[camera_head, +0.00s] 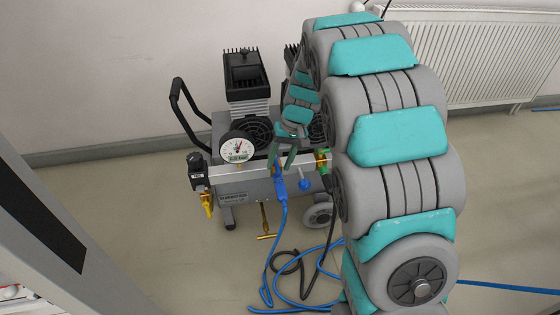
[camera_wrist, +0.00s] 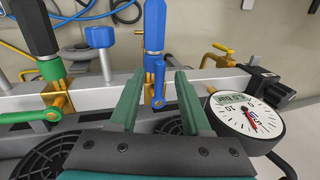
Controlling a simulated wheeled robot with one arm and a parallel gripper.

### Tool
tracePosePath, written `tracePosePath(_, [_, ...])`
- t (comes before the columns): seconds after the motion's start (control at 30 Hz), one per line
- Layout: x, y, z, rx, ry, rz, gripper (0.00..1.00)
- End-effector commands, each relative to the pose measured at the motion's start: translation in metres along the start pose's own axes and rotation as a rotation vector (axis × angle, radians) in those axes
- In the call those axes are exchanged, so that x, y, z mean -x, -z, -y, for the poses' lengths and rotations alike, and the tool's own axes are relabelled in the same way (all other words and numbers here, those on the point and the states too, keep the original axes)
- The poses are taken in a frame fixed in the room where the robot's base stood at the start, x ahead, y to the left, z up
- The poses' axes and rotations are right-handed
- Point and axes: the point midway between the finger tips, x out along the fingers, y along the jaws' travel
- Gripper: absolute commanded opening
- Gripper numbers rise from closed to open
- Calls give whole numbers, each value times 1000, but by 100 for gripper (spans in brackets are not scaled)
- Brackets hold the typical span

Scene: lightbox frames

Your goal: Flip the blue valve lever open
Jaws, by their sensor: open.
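The blue valve lever (camera_wrist: 158,79) is a small blue handle on a brass valve, below a blue hose connector (camera_wrist: 154,25) in the wrist view. The lever lies roughly in line with the connector. My gripper (camera_wrist: 158,72) is open, with one green finger on each side of the lever. Gaps show between the lever and both fingers; I cannot tell the depth between them. In the head view my gripper (camera_head: 283,158) is at the manifold bar, just above the blue connector (camera_head: 279,186). The lever itself is hard to make out there.
The compressor carries a pressure gauge (camera_wrist: 245,117) close to the right finger and a blue knob (camera_wrist: 102,42) to the left. A green fitting (camera_wrist: 49,70) is farther left. Blue hose (camera_head: 283,225) hangs to the floor. A radiator (camera_head: 490,60) is on the wall.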

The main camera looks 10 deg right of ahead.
Motion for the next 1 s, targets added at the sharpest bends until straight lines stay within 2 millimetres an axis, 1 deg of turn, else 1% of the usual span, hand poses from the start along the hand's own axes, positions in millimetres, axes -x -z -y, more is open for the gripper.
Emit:
tracePosePath(0.13, [4,0,0,0,0,-1,48])
tracePosePath(0.27, [15,0,0,-1,1,-1,48])
tracePosePath(0.5, [54,1,0,1,0,-5,48])
tracePosePath(0.63, [70,1,0,0,-1,-3,48])
tracePosePath(0.77, [78,0,0,0,0,1,48])
tracePosePath(1.0, [78,0,0,0,0,1,48])
